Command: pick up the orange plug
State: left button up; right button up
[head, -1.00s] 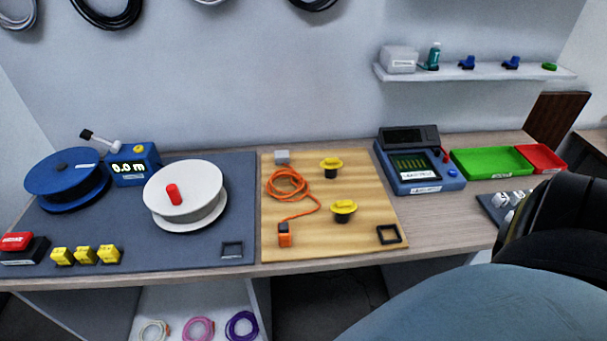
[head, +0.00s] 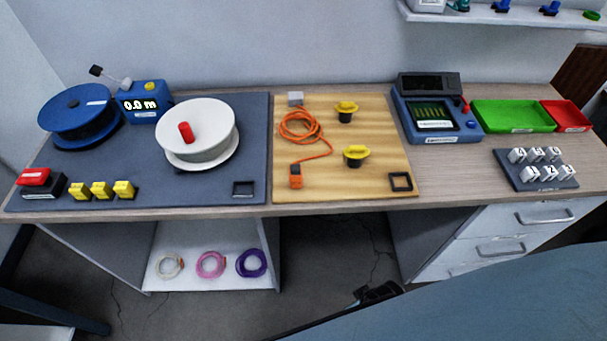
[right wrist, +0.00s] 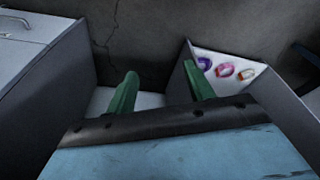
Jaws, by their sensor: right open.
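The orange plug (head: 296,181) lies on the wooden board (head: 340,188) near its front edge, left of the middle. It is a small orange block with a dark part on its far side. An orange cable (head: 300,126) runs from it to a loose coil and a grey block (head: 296,98) behind. My right gripper (right wrist: 161,85) is open and empty in the right wrist view, with two green fingers apart below bench height. It points at the floor and the lower shelf, away from the plug. My left gripper is not in view.
Two yellow-topped knobs (head: 355,155) and a black square frame (head: 400,181) stand right of the plug. A white reel (head: 215,128) is on the grey mat (head: 200,196) to the left. The bench's front edge and drawers (head: 500,245) lie between my right arm and the board.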

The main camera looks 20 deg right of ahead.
jog(key=w+a+r+t+y, duration=0.1)
jog(key=w+r, duration=0.2)
jog(key=r, duration=0.9)
jog(key=w+a+r, duration=0.2)
jog(key=r, duration=1)
jog(key=w+a+r+g+y, duration=0.1)
jog(key=w+a+r, duration=0.3)
jog(key=w+a, duration=0.2)
jog(key=w+a+r+y, duration=0.2)
jog(key=w+a+r, duration=0.1)
jog(key=w+a, duration=0.25)
jog(key=m+g+h, duration=0.2)
jog(key=m+h, duration=0.2)
jog(key=m, duration=0.1)
send_near(296, 168)
jog(key=f, duration=0.7)
jog(key=shift+w+a+b, duration=0.15)
jog(key=shift+a+b, duration=0.15)
jog(key=shift+b, duration=0.1)
jog(key=f, duration=0.5)
jog(key=shift+d+f+b, duration=0.15)
jog(key=shift+d+b, duration=0.05)
jog(key=shift+b, duration=0.15)
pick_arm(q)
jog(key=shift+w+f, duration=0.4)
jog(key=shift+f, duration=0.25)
